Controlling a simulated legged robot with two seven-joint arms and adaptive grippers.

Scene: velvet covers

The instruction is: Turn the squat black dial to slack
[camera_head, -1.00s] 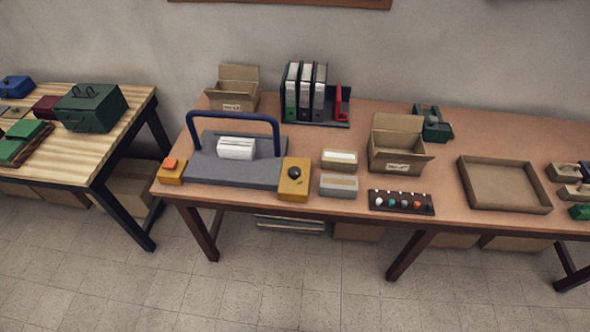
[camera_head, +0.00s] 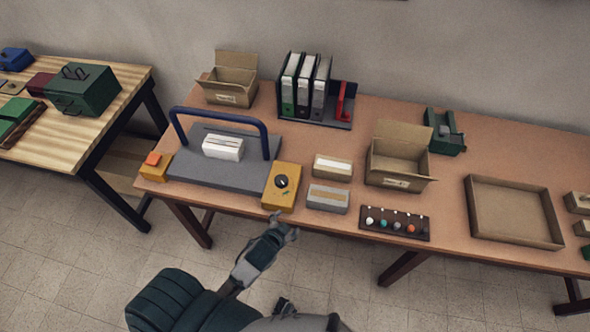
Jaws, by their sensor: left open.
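The squat black dial (camera_head: 281,182) sits on top of a yellow box (camera_head: 280,199) near the front edge of the brown table. A small light mark shows on the dial, but its scale and any "slack" label are too small to read. My left gripper (camera_head: 283,224) is open and empty. It is just in front of the table edge, below the yellow box in the picture and apart from the dial. Another dark grey part of mine shows at the bottom edge; my right gripper cannot be made out.
A grey base (camera_head: 220,174) with a blue arch (camera_head: 222,117) and a white stack (camera_head: 223,147) stands left of the yellow box. Two small boxes (camera_head: 327,198) and a rack of coloured knobs (camera_head: 395,223) lie to its right. An orange button (camera_head: 153,159) is at the left corner.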

